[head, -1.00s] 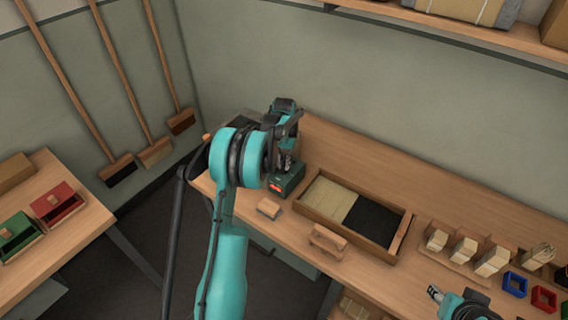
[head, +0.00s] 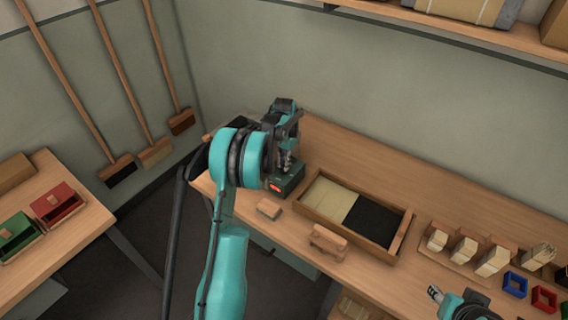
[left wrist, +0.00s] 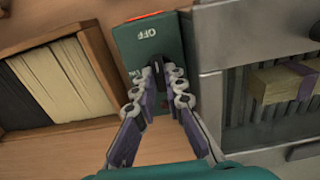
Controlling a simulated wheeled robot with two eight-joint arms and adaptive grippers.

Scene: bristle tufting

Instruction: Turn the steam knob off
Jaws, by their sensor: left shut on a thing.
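The steam control box is dark green with a lit red display, at the left end of the bench in the head view (head: 289,184); it also shows in the left wrist view (left wrist: 180,42), with the word OFF in white near its red strip. My left gripper (left wrist: 159,77) is over the box, its fingers shut on the dark steam knob (left wrist: 154,73). The fingers cover most of the knob, so its pointer's angle is hard to tell. In the head view my left gripper (head: 286,160) hides the knob. My right gripper (head: 435,293) is at the lower right, too small to judge.
A wooden tray (head: 311,213) of pale and black bristles stands right of the box. A wooden block (head: 269,208) lies in front. In the left wrist view a grey metal machine (left wrist: 210,95) stands close right of the box.

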